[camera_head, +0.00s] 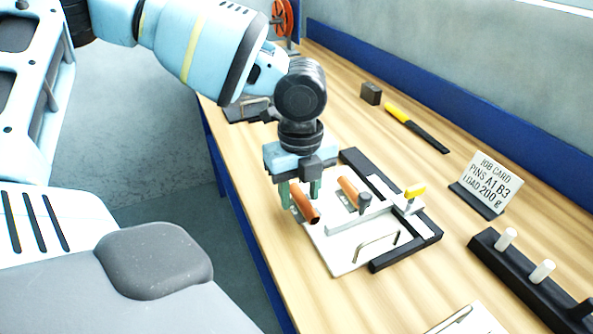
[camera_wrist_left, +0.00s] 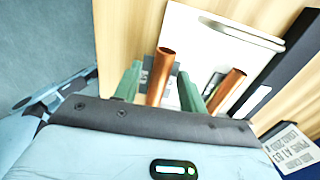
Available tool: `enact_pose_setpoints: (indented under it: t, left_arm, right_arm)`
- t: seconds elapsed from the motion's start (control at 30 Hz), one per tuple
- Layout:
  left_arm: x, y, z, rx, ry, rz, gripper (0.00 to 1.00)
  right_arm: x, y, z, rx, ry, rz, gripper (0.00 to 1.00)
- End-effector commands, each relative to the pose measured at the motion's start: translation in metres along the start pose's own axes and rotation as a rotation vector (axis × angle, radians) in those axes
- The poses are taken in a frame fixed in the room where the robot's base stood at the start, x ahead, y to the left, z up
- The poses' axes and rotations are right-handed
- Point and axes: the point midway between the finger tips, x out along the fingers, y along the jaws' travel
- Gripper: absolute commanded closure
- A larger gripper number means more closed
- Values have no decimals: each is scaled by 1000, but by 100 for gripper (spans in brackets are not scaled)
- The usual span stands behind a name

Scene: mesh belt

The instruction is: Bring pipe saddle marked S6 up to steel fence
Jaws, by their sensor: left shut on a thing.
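My left gripper (camera_head: 300,191) is shut around a pipe saddle carrying a copper pipe (camera_head: 307,208), at the left edge of a white plate (camera_head: 348,258). In the left wrist view the held pipe (camera_wrist_left: 161,76) stands between the two green fingers, with a dark saddle part (camera_wrist_left: 146,72) beside it; its marking is too small to read surely. A second copper piece (camera_head: 348,191) lies to the right, apart from the gripper; it also shows in the left wrist view (camera_wrist_left: 228,90). A pale steel bar (camera_head: 378,212), seemingly the fence, crosses the plate. My right gripper is out of view.
A black frame (camera_head: 405,255) borders the plate, with a yellow-handled clamp (camera_head: 415,192) and a metal handle (camera_head: 376,244) close by. A job card (camera_head: 487,180), a black pin rack (camera_head: 515,275) and a yellow-black tool (camera_head: 415,127) lie to the right.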

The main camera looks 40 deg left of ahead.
Motion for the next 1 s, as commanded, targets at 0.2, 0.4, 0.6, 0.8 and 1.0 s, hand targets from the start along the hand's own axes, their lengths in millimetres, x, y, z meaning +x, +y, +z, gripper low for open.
enact_pose_setpoints:
  t: [0.2, 0.4, 0.6, 0.8, 1.0]
  left_arm:
    - [2, -7, 2, 1, 0, 0, 91]
    - [5, -13, 4, 0, 0, 0, 91]
    - [6, -20, 7, 0, -1, 0, 91]
    - [8, -26, 9, 0, 0, 0, 91]
    - [11, -32, 11, 0, 0, 1, 91]
  right_arm:
    - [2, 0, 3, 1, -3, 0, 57]
    - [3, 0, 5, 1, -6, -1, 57]
    - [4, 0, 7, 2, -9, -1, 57]
    - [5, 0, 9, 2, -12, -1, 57]
    - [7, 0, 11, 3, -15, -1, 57]
